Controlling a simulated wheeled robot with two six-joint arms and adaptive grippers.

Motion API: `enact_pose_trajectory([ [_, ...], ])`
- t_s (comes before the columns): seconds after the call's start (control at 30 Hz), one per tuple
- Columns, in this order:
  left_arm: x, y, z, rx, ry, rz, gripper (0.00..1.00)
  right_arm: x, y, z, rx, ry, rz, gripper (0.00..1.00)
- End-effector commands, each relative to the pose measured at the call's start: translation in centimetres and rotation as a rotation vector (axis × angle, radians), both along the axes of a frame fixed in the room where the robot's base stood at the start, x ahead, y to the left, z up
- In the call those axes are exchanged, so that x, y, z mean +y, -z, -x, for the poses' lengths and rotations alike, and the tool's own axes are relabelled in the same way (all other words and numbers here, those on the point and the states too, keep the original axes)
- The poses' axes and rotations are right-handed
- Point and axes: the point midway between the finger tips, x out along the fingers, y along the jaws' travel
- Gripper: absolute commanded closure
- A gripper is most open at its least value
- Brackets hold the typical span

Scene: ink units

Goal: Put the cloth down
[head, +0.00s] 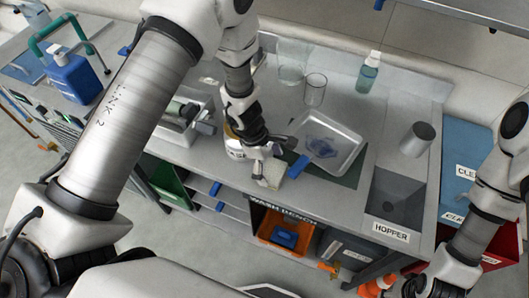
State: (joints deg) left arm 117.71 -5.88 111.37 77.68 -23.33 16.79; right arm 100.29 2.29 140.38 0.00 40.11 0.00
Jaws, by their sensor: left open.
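My left gripper (268,155) is open over the front edge of the wash bench (340,215), left of the tray. A pale, folded-looking piece, probably the cloth (272,174), lies at the bench edge just below its fingers. I cannot tell whether the fingers still touch it. A white tray (352,149) with a blue stain inside stands to the right of the gripper. My right arm comes in at the right edge and reaches down; its dark end is at the bottom of the picture, too cut off to read its jaws.
A glass beaker (315,89), a spray bottle (368,73) and a grey cup (417,139) stand toward the back and right. The hopper (398,198) opens in the bench at right. A blue jug (73,75) stands far left. An orange bin (271,229) sits below.

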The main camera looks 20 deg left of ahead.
Motion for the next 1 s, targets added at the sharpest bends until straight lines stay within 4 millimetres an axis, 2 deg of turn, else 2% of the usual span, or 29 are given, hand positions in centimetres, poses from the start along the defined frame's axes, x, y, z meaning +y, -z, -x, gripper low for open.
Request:
enact_pose_trajectory([
  [0.23,2.3,-6.3,-0.2,-0.005,-0.003,0.002,0.00,0.0,0.2,0.0,0.000,0.000,0.000,0.60],
  [0.4,3.2,-8.9,-0.2,-0.001,-0.002,0.002,0.00,0.0,-0.1,0.0,0.000,0.000,0.000,0.60],
  [0.53,3.5,-9.4,-0.1,0.000,-0.001,0.000,0.00,0.0,-0.1,0.0,0.000,0.000,0.000,0.60],
  [1.0,3.5,-9.4,-0.1,0.001,-0.001,0.000,0.00,0.0,-0.1,0.0,0.000,0.000,0.000,0.60],
])
